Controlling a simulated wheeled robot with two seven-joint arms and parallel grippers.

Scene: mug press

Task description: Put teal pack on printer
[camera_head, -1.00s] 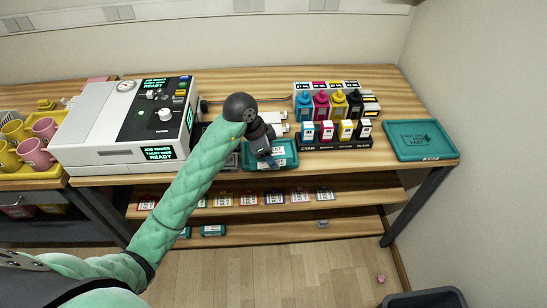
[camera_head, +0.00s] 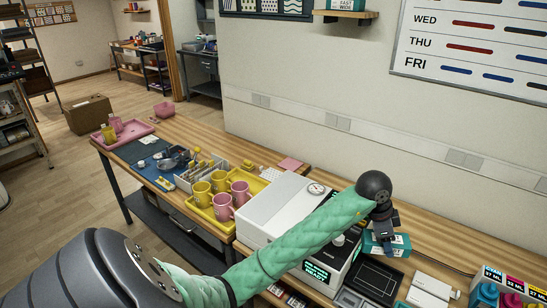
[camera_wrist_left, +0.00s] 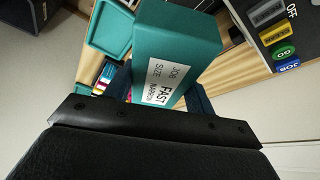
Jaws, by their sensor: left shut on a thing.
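My left gripper (camera_head: 383,235) is shut on the teal pack (camera_head: 400,246), a box with a white label. In the left wrist view the pack (camera_wrist_left: 178,45) sits between the dark fingers, its label reading "JOB" and "FAST". The gripper holds it raised over the bench, beside the white machine (camera_head: 272,208) with lit displays. My arm crosses in front of part of that machine. A dark flat tray-like unit (camera_head: 376,278) lies just right of it. I cannot tell for certain which of these is the printer. My right gripper is out of view.
Yellow and pink mugs (camera_head: 222,206) stand in a yellow tray left of the machine. Ink bottles (camera_head: 484,297) stand at the lower right. A white slab (camera_head: 430,290) lies between them and the dark unit. A teal tray (camera_wrist_left: 108,38) shows in the left wrist view.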

